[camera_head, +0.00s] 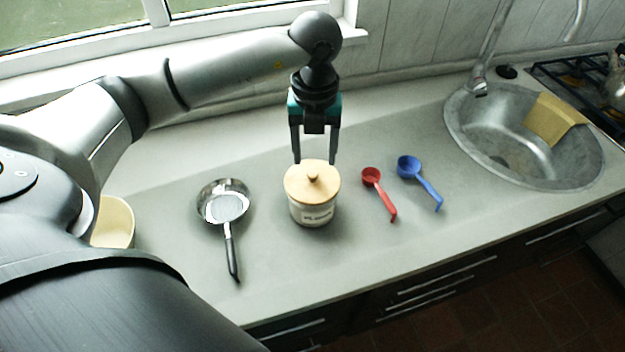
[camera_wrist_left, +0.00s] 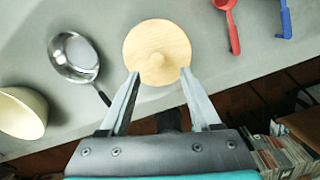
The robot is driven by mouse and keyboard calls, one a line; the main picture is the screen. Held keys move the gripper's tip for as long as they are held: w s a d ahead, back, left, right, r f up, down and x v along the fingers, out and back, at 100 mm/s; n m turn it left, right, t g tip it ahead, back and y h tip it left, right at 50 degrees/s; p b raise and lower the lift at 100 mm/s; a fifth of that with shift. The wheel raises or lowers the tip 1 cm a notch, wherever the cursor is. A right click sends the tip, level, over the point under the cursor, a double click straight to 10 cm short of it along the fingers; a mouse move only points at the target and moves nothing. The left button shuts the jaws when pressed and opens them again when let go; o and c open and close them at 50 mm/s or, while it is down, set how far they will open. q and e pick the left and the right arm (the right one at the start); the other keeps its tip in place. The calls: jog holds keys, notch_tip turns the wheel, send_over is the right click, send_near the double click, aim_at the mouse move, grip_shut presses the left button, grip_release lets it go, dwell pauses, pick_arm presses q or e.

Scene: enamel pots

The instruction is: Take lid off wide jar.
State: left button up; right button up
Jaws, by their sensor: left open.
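The wide jar (camera_head: 313,211) stands upright on the counter, pale with dark lettering on its front. Its round wooden lid (camera_head: 298,186) with a small knob (camera_head: 313,172) sits on top. In the left wrist view the lid (camera_wrist_left: 157,40) is seen from above and hides the jar. My left gripper (camera_head: 315,160) is open and points down, its fingertips just above and behind the lid in the head view. In the left wrist view the fingertips (camera_wrist_left: 159,73) show on either side of the lid's near edge, with nothing between them but the lid's area. My right gripper is not seen.
A small pan or strainer with a black handle (camera_head: 230,250) lies left of the jar. A red scoop (camera_head: 378,190) and a blue scoop (camera_head: 420,180) lie to the right. A cream bowl (camera_head: 114,222) is at far left. The sink (camera_head: 470,125) is at right.

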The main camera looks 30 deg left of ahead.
aim_at(312, 173)
pick_arm(q)
jog(key=f, duration=0.5)
jog(key=shift+w+a, duration=0.1)
jog(key=shift+a, duration=0.2)
jog(key=shift+c, duration=0.2)
grip_shut()
